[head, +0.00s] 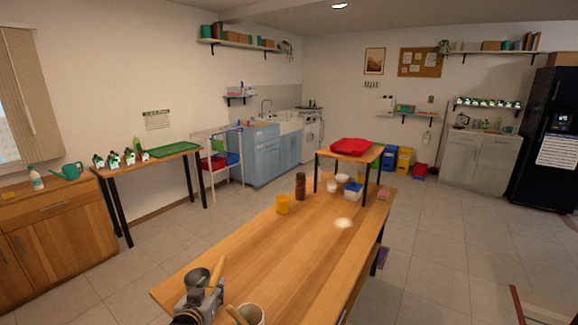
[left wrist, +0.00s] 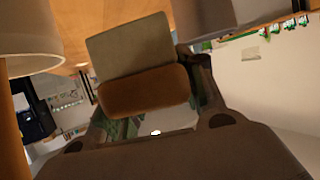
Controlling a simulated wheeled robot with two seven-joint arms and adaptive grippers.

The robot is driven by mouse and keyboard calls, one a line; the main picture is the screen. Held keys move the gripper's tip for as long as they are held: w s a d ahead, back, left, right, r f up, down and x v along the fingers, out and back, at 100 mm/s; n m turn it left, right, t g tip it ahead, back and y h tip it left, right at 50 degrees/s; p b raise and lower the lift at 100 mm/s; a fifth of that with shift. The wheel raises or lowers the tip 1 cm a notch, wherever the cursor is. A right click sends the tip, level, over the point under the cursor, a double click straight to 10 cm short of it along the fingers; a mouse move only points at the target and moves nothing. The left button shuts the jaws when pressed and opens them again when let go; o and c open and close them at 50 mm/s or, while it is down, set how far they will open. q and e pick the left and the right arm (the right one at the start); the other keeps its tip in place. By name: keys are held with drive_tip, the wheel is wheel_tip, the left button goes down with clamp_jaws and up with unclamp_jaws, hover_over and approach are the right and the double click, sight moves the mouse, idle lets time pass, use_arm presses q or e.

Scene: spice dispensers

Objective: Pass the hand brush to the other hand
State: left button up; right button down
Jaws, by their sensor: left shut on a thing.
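My left gripper (head: 202,298) is at the bottom of the head view, over the near left end of the wooden table. It is shut on the hand brush (head: 215,274), whose tan wooden part sticks up from the fingers. In the left wrist view the brush (left wrist: 145,92) shows as a brown block with a grey-green bristle face, between the fingers of the left gripper (left wrist: 150,120). The gripper hides part of the brush. My right gripper is in neither view.
A cream cup-like container (head: 252,315) stands close right of the left gripper. The wooden table (head: 310,255) is bare in its middle.

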use_arm(q)
drive_tip(key=shift+s+f, duration=0.4)
drive_tip(key=shift+f, duration=0.25)
drive_tip(key=shift+s+f, duration=0.35)
drive_tip(key=shift+f, duration=0.35)
drive_tip(key=shift+s+f, duration=0.4)
drive_tip(key=shift+f, duration=0.25)
drive_tip(key=shift+r, duration=0.1)
drive_tip(key=d+r+m+g+h, duration=0.3)
drive_tip(key=d+r+m+h, duration=0.1)
drive_tip(key=r, duration=0.5)
drive_tip(key=d+r+m+g+h, duration=0.3)
drive_tip(key=r+m, duration=0.3)
drive_tip(key=r, duration=0.3)
drive_tip(key=s+d+r+m+g+h, duration=0.1)
drive_tip(key=d+r+m+g+h, duration=0.3)
drive_tip(key=r, duration=0.5)
drive_tip(key=shift+d+r+m+h, duration=0.15)
drive_tip(key=shift+d+m+h, duration=0.25)
drive_tip(key=shift+d+h, duration=0.5)
